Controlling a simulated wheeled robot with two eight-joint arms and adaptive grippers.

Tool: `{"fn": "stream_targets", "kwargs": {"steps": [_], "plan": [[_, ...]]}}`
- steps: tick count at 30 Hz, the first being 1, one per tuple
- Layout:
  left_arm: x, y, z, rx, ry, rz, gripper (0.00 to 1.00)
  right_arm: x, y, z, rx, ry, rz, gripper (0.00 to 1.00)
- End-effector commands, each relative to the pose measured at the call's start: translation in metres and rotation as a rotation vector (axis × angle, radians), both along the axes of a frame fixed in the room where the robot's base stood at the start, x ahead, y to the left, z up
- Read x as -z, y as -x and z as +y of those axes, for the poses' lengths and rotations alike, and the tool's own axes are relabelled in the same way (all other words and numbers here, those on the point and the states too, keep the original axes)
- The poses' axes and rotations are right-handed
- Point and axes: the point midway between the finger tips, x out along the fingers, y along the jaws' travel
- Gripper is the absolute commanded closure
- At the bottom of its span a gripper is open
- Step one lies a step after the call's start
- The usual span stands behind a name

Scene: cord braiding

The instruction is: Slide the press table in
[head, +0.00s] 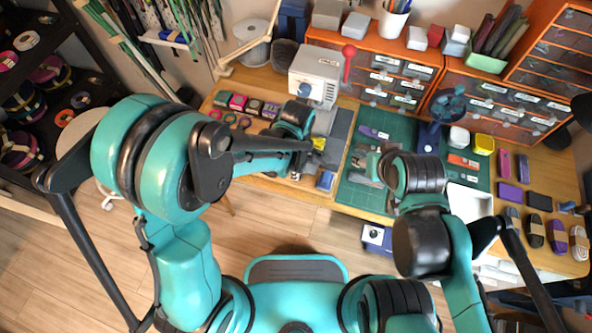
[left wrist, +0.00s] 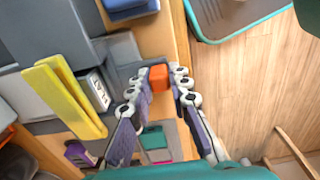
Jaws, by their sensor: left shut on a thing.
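The press is a white box head (head: 318,75) with a red-knobbed lever (head: 348,52), standing over a grey base (head: 340,128) on the wooden bench. Yellow bars (left wrist: 65,97) lie at the press, left of my fingers in the left wrist view. My left gripper (left wrist: 159,84) is shut on a small orange block (left wrist: 158,76) at the press's front side, near the bench edge. I cannot tell how the block joins the press table. In the head view the forearm largely hides this gripper. My right arm reaches over the green mat (head: 355,193); its fingers are not clear.
A blue box (head: 325,181) stands near the bench's front edge, close to my left gripper. Small coloured pieces (head: 238,102) lie left of the press. Orange drawer units (head: 385,75) line the back. Pouches and spools crowd the right end.

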Motion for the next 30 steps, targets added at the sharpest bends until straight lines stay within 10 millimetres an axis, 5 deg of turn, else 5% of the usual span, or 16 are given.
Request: {"fn": "stream_targets", "kwargs": {"steps": [10, 22, 23, 24, 30], "plan": [[0.000, -0.070, -0.023, -0.001, 0.001, -0.003, 1.00, 0.002, 0.000, 0.000, 0.000, 0.000, 0.000, 0.51], [0.000, -0.076, -0.025, 0.000, 0.001, -0.002, 1.00, 0.002, 0.000, 0.000, 0.000, 0.000, 0.000, 0.51], [0.000, -0.076, -0.025, 0.000, 0.001, -0.002, 0.74, 0.002, 0.000, 0.000, 0.000, 0.000, 0.000, 0.51], [0.000, -0.076, -0.025, 0.000, 0.001, -0.002, 0.63, 0.002, 0.000, 0.000, 0.000, 0.000, 0.000, 0.51], [0.000, -0.076, -0.025, 0.000, 0.001, -0.002, 0.60, 0.002, 0.000, 0.000, 0.000, 0.000, 0.000, 0.51]]}}
